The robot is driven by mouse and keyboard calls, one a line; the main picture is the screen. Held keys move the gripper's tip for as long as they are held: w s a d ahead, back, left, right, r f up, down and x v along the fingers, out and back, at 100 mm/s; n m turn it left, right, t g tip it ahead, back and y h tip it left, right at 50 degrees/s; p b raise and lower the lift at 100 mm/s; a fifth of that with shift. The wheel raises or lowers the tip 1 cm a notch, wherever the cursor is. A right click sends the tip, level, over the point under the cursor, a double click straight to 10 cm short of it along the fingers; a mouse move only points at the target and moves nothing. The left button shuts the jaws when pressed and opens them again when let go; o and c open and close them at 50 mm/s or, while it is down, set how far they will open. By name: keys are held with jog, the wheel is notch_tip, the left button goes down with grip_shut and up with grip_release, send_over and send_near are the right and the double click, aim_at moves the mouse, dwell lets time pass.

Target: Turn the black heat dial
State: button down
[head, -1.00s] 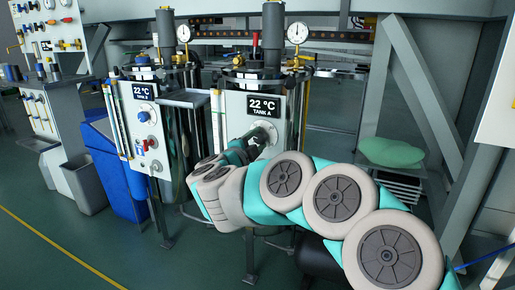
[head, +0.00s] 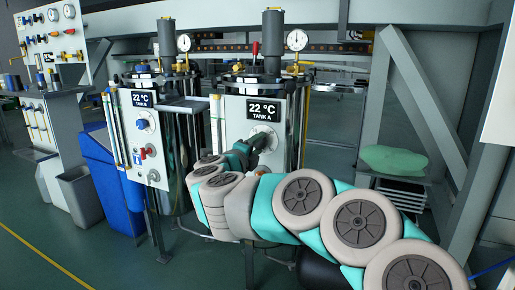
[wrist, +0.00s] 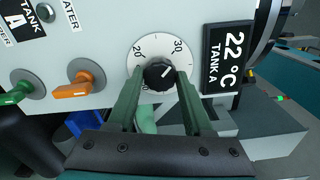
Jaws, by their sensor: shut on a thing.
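The black heat dial (wrist: 158,74) shows in the wrist view on a round white scale plate (wrist: 152,46) marked 20 and 30. The dial's white pointer line points to the upper right, roughly toward the 30 side. My gripper (wrist: 160,79) has a green finger on each side of the dial and is shut on it. In the head view my gripper (head: 260,142) reaches the front of the TANK A panel (head: 240,120), and my fingers and arm hide most of the dial. The TANK A display (head: 263,110) reads 22 °C; it also shows in the wrist view (wrist: 228,58).
An orange handle (wrist: 78,86) and a green handle (wrist: 16,94) sit left of the dial in the wrist view. The TANK B panel (head: 146,138) stands to the left in the head view. A blue bin (head: 112,180) and a grey strut (head: 420,95) flank the tanks.

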jog(key=shift+f, duration=0.1)
jog(key=shift+c, duration=1.5)
grip_release()
jog(key=v, duration=0.7)
jog(key=shift+s+a+p, duration=0.15)
jog(key=shift+s+p, duration=0.2)
jog(key=shift+p, duration=0.1)
